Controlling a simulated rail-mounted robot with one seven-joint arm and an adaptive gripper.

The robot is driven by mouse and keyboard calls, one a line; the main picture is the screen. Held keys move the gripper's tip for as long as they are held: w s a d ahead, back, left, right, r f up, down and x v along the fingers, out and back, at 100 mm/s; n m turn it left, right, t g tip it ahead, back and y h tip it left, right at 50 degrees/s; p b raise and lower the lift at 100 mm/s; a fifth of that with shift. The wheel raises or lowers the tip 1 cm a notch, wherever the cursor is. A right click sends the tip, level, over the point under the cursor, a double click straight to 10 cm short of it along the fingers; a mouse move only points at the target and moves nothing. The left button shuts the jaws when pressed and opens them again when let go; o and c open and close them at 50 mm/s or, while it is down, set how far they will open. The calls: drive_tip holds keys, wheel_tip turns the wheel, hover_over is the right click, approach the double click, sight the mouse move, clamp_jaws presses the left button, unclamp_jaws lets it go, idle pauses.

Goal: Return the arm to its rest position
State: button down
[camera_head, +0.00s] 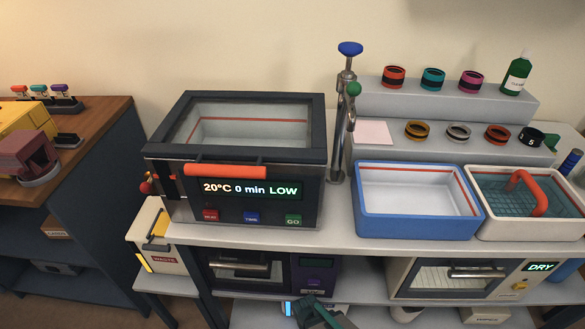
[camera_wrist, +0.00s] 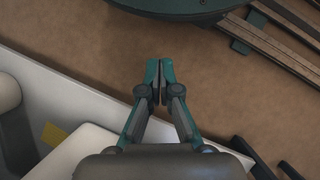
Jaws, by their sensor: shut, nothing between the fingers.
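My gripper shows in the wrist view (camera_wrist: 160,72) with its two teal fingertips together and nothing between them. It hangs over bare brown floor, beside a white edge at the lower left. In the head view, a dark teal part of my arm (camera_head: 318,314) shows at the bottom edge, below the worktop. My fingertips cannot be made out there. No task object is in contact with my gripper.
A grey worktop (camera_head: 270,238) carries a lidded bath (camera_head: 255,150), a blue tub (camera_head: 415,228) and a white tub with an orange-handled basket (camera_head: 525,195). Below stand a dryer (camera_head: 460,275) and a waste bin (camera_head: 160,245). A wooden bench (camera_head: 95,120) is at left.

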drive_tip(key=s+d+f+m+g+y, duration=0.2)
drive_tip(key=s+d+m, duration=0.2)
drive_tip(key=s+d, duration=0.35)
wheel_tip(320, 180, up, 14)
drive_tip(key=w+d+p, duration=0.1)
drive_tip(key=p, duration=1.3)
drive_tip(key=shift+m+p, duration=0.3)
drive_tip(key=shift+p, duration=0.05)
drive_tip(key=c, duration=1.9)
unclamp_jaws()
drive_tip(key=shift+d, duration=0.1)
